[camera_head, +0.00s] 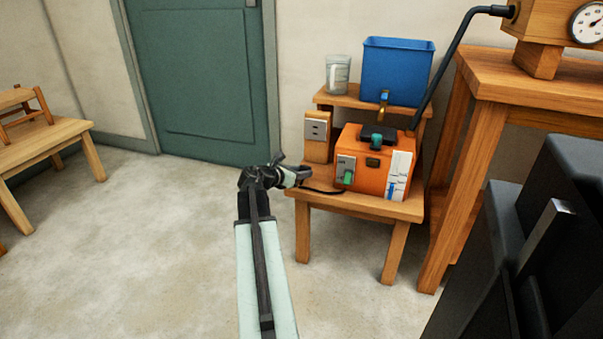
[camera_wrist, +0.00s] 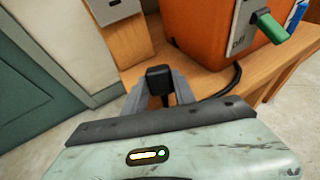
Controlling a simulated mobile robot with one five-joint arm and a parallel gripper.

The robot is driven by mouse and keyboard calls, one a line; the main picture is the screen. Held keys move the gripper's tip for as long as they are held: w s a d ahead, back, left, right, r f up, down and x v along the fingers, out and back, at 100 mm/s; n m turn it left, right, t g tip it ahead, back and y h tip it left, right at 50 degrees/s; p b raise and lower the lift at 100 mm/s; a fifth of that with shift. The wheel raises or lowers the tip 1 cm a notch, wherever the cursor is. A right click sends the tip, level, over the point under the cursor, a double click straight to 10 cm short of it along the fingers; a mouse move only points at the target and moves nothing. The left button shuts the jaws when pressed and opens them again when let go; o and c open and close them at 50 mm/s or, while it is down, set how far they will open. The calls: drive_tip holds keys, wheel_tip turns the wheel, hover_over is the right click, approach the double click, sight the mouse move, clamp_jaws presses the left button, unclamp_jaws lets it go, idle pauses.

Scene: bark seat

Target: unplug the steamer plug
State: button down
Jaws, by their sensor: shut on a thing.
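The black steamer plug (camera_wrist: 159,79) stands between the two fingers of my gripper (camera_wrist: 158,92) in the wrist view, and the gripper is shut on it. A black cord (camera_wrist: 228,86) curves beside the orange steamer (camera_wrist: 205,30). In the head view, my gripper (camera_head: 300,174) is at the left edge of the low wooden stand, with the cord (camera_head: 322,191) running from it to the steamer (camera_head: 370,186). The socket plate (camera_head: 317,129) is on a wooden block behind; its face is empty. The plug is apart from it, in front and below. The plug's prongs cannot be made out.
A blue tank (camera_head: 397,72) and a clear beaker (camera_head: 338,73) stand on the raised shelf behind the steamer. A taller wooden table (camera_head: 530,82) is to the right. The floor (camera_head: 170,230) to the left is clear up to a green door (camera_head: 200,85).

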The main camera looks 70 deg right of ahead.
wheel_tip(320, 180, down, 2)
drive_tip(key=shift+b, duration=0.55)
drive_tip(key=c, duration=0.9)
unclamp_jaws()
drive_tip(key=shift+c, duration=0.2)
drive_tip(key=p+v, duration=0.2)
drive_tip(key=v, duration=0.5)
drive_tip(key=shift+a+r+p, duration=0.2)
drive_tip(key=shift+a+p, duration=0.15)
drive_tip(key=shift+p, duration=0.05)
